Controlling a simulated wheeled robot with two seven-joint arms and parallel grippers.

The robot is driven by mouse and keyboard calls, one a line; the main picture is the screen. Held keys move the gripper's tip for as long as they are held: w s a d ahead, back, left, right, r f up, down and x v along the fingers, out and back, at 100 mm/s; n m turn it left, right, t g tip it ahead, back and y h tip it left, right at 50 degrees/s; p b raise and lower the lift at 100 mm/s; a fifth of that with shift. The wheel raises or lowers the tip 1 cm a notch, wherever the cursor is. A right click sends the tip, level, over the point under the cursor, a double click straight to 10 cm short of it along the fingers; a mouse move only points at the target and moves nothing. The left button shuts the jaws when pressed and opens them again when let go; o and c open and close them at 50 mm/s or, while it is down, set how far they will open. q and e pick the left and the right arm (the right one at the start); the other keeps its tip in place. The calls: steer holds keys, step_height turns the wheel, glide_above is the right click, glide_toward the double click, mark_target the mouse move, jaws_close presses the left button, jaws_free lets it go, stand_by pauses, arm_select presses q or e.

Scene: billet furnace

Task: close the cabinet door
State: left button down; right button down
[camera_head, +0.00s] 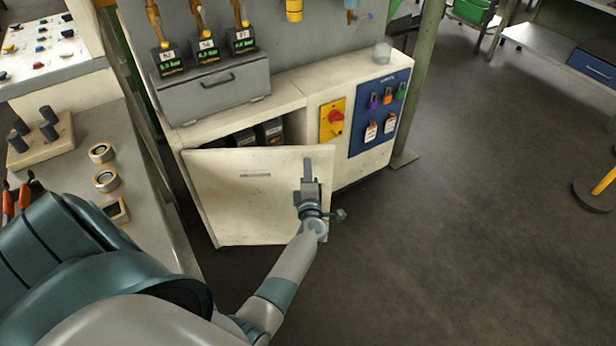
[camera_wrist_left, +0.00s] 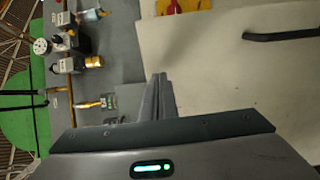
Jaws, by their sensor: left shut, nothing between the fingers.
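The cabinet door (camera_head: 240,195) is a cream panel hinged at its left side, and it stands partly open in the head view. Dark boxes (camera_head: 258,135) show in the gap above it. The door has a slim handle (camera_head: 255,176). My left gripper (camera_head: 308,170) is shut and empty, in front of the door's right part near its free edge; I cannot tell whether it touches. In the left wrist view the shut fingers (camera_wrist_left: 160,95) show beside the cream door panel (camera_wrist_left: 230,70) and its dark handle (camera_wrist_left: 285,35). My right gripper is not in view.
The cabinet top carries a grey drawer box (camera_head: 215,90) and a glass (camera_head: 382,53). A red-and-yellow switch (camera_head: 333,119) and a blue lock board (camera_head: 380,112) are on the front. A workbench (camera_head: 100,210) stands at left.

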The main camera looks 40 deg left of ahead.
arm_select(q)
steer(key=shift+x, duration=0.9)
steer(key=shift+w+a, duration=0.1)
steer(key=shift+w, duration=0.05)
